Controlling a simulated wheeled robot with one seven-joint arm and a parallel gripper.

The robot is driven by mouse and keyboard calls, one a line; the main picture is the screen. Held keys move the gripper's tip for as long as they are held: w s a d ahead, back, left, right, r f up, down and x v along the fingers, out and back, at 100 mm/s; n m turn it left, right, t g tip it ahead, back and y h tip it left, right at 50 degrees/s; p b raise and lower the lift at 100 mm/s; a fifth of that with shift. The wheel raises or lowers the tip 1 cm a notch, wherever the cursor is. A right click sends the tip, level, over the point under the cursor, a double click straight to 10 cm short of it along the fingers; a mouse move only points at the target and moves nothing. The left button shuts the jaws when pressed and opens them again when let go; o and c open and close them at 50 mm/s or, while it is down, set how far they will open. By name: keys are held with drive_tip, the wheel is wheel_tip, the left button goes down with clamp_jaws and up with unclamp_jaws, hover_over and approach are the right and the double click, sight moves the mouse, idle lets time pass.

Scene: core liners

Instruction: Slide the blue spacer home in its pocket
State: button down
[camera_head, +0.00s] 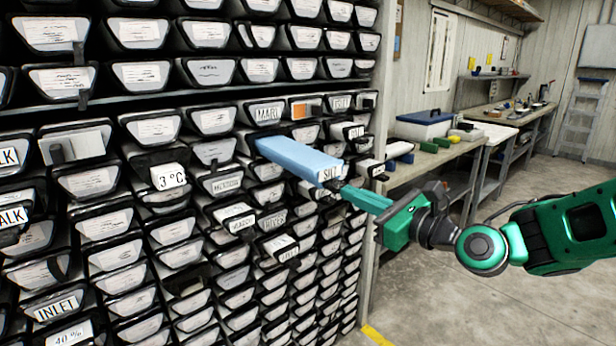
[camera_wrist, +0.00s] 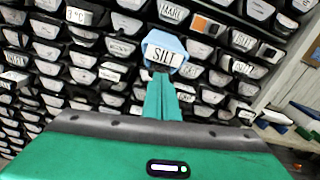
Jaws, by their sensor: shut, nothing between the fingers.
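The blue spacer (camera_head: 300,160) is a long light-blue block with a white label reading SILT on its near end. It sticks well out of the rack of black-rimmed pockets. In the wrist view its labelled end (camera_wrist: 165,56) faces me, above the fingertips. My gripper (camera_head: 342,187) has its green fingers closed together, with the tips at or very near the labelled end; I cannot tell whether they touch it. The closed fingers also show in the wrist view (camera_wrist: 162,88). The pocket around the spacer's far end is mostly hidden by the spacer.
The rack (camera_head: 130,280) holds many white-ended liners, some labelled and a few sticking out, such as the 3°C one (camera_head: 172,176). An orange-marked pocket (camera_head: 300,109) is just above the spacer. A bench with a blue-lidded box (camera_head: 425,122) stands right. The floor (camera_head: 450,310) is clear.

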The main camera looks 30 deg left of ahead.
drive_tip(key=shift+w+a, duration=0.2)
drive_tip(key=shift+a, duration=0.5)
drive_tip(key=shift+f, duration=0.1)
drive_tip(key=v, duration=1.3)
drive_tip(key=d+f+n+h, duration=0.4)
drive_tip(key=d+f, duration=0.1)
drive_tip(key=d, duration=0.4)
drive_tip(key=s+d+f+n+g+h, duration=0.1)
drive_tip(key=d+f+n+h, duration=0.3)
drive_tip(key=d, duration=0.6)
drive_tip(key=d+f+n+h, duration=0.35)
drive_tip(key=d+f, duration=0.25)
drive_tip(key=d, duration=0.3)
drive_tip(key=s+d+f+n+g+h, duration=0.1)
drive_tip(key=s+d+h, duration=0.1)
drive_tip(key=s+d, duration=0.35)
drive_tip(key=s+d+n+g+h, duration=0.1)
drive_tip(key=s+d+h, duration=0.15)
drive_tip(key=d, duration=0.55)
drive_tip(key=s+d+g, duration=0.2)
drive_tip(key=s+d, duration=0.2)
drive_tip(key=s, duration=0.3)
drive_tip(key=s+d+g, duration=0.2)
drive_tip(key=s+d, duration=0.2)
drive_tip(key=s, duration=0.3)
drive_tip(key=shift+s+r+n, duration=0.15)
drive_tip(key=shift+s+n, duration=0.05)
drive_tip(key=shift+n, duration=0.15)
